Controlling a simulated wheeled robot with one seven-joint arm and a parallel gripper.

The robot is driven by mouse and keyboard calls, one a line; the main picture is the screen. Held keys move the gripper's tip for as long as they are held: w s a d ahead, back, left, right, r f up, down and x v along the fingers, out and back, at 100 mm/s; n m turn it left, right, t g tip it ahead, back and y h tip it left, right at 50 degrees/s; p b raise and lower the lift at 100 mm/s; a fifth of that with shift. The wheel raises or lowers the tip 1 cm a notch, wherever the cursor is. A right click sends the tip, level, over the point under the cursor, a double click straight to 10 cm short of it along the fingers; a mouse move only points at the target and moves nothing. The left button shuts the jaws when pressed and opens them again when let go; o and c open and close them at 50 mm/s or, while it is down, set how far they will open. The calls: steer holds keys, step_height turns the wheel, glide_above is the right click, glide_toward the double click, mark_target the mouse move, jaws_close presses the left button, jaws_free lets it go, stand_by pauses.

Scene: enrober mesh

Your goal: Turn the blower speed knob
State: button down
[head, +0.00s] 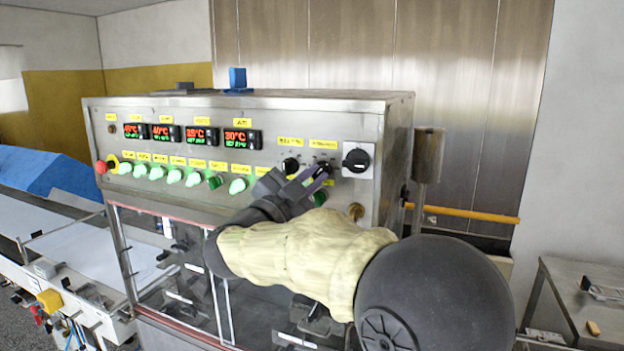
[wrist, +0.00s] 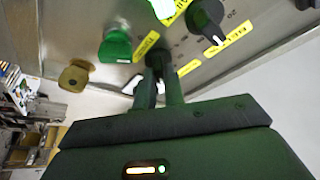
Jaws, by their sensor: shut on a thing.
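The blower speed knob (head: 323,167) appears to be the right one of two small black knobs at the right of the steel control panel; its yellow label is too small to read surely. My gripper (head: 318,175) reaches it from below, with its fingers closed around it. In the wrist view the knob (wrist: 156,59) sits between the two fingertips (wrist: 159,80), mostly hidden by them.
A black rotary switch (head: 357,160) on a pale plate is just right of the held knob. A green button (head: 318,198) and a brass knob (head: 355,211) are below. Green lamps (head: 192,180), temperature displays (head: 201,136) and a red stop button (head: 101,167) are left.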

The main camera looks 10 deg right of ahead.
steer(key=shift+n+t, duration=0.4)
steer(key=shift+n, duration=0.1)
steer(key=n+t, duration=0.1)
steer(key=n, duration=0.1)
steer(key=n+y+b, duration=0.1)
steer(key=n, duration=0.1)
steer(key=shift+s+f+n+t, duration=0.1)
steer(key=shift+n+t, duration=0.2)
steer(key=shift+t, duration=0.1)
steer(key=shift+d+n+t+y+b, duration=0.15)
steer(key=shift+n+t+y, duration=0.45)
steer(key=shift+n, duration=0.75)
steer(key=shift+n+t+y+b, duration=0.15)
steer(key=shift+n+t+y, duration=0.4)
steer(key=shift+n, duration=0.8)
steer(key=c, duration=1.5)
jaws_free()
